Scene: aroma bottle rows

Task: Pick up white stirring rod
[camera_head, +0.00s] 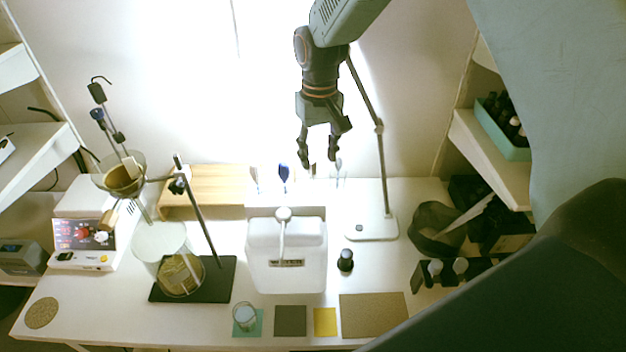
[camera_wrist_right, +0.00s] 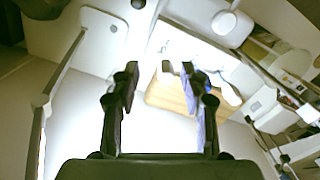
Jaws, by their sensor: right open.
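My right gripper (camera_head: 318,158) hangs fingers-down above the back of the white table (camera_head: 375,268), open and empty. In the right wrist view its two dark fingers (camera_wrist_right: 160,75) are spread apart with nothing between their tips. Several thin upright pieces stand at the table's back, behind the white box (camera_head: 258,250): one has a blue top (camera_head: 283,178), others look pale. They are below and around the gripper in the picture. I cannot tell whether one of them is the white stirring rod. My left gripper is not in view.
A lamp with a white base (camera_head: 372,229) and thin pole stands right of the gripper. A wooden stand (camera_head: 205,183) is at the back left. A black-based stand holds glassware (camera_head: 160,245). A small dark bottle (camera_head: 345,261) stands right of the box.

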